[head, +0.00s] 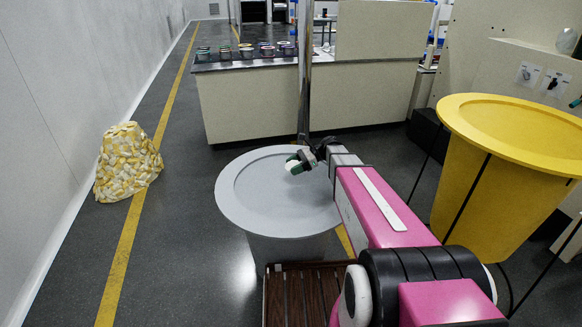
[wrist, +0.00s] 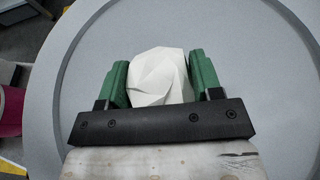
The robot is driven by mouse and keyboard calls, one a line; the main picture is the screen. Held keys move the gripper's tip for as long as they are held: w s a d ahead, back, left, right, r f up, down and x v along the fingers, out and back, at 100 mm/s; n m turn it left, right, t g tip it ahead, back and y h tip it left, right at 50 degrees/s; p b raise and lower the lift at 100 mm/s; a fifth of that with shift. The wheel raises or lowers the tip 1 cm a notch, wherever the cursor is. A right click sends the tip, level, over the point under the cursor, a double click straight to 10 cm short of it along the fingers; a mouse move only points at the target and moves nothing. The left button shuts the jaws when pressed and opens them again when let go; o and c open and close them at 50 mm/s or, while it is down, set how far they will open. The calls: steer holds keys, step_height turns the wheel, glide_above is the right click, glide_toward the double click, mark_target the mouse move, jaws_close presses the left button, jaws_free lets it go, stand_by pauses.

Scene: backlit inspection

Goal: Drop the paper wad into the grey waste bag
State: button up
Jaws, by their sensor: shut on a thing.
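The grey waste bag (head: 238,197) stands on the floor in the middle of the head view, with a wide round grey rim. In the wrist view its pale grey rim (wrist: 48,85) and inside surface fill the background. My gripper (head: 296,163) is over the bag, within its rim as seen in the head view. Its green fingers are shut on the white, crumpled paper wad (wrist: 160,76), one finger on each side. The wad (head: 291,166) also shows small in the head view. The height of the wad above the bag's inside is hard to tell.
A yellow bag (head: 462,190) with a wide rim stands at the right. A yellow-and-white patterned heap (head: 128,162) sits on the floor at the left by the wall. A counter (head: 300,103) with several small round containers stands behind the grey bag. A slatted brown surface (head: 305,297) is in front.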

steer(key=shift+w+a+f+n+g, duration=0.25)
steer(key=shift+a+f+n+g, duration=0.15)
steer(key=shift+a+g, duration=0.1)
steer(key=shift+d+f, duration=0.1)
steer(key=shift+f, duration=2.8)
steer(key=o, duration=1)
steer(key=v, duration=1)
steer(key=shift+d+r, duration=0.25)
steer(key=shift+d, duration=0.1)
